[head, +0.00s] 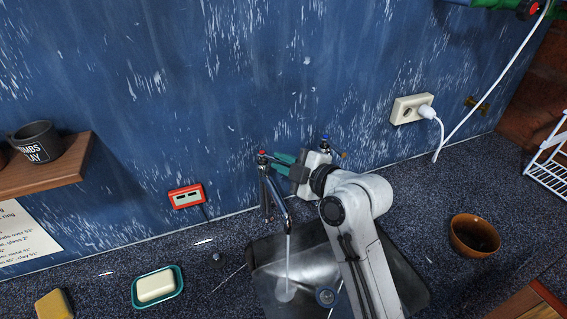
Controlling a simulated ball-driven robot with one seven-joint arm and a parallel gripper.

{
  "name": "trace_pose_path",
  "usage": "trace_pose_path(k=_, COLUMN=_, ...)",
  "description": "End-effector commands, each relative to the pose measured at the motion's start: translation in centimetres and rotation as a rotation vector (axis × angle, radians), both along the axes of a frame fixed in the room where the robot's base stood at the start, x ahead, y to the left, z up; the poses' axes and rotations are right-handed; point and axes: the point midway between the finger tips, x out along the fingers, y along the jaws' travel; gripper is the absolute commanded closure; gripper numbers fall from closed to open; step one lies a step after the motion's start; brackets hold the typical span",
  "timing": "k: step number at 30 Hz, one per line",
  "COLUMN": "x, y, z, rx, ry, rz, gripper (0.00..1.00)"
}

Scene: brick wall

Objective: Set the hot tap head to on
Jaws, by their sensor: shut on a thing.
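The hot tap head (262,154), with a red mark on top, stands at the left of the tap on the back wall. My gripper (272,160) reaches it from the right, with its teal fingers shut on it. The fingers hide part of the head. The tap's spout (277,195) curves down over the sink (315,262), and a stream of water (288,260) runs from it. The blue-marked cold tap head (325,139) shows just behind my gripper, partly hidden by it.
A red-framed box (186,196) is on the wall left of the tap. A soap dish (137,290) and a sponge (53,305) lie at the front left. A brown bowl (474,236) stands at the right. A plugged-in socket (408,108) is on the wall.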

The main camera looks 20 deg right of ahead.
Motion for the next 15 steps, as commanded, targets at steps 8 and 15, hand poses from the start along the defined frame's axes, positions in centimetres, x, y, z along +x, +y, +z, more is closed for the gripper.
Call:
trace_pose_path(k=8, x=-0.01, y=-0.01, z=-0.11, rx=0.0, ry=0.003, rz=-0.001, gripper=0.72)
trace_pose_path(k=15, x=-0.01, y=-0.01, z=-0.05, rx=0.0, ry=0.001, rz=-0.001, gripper=0.61)
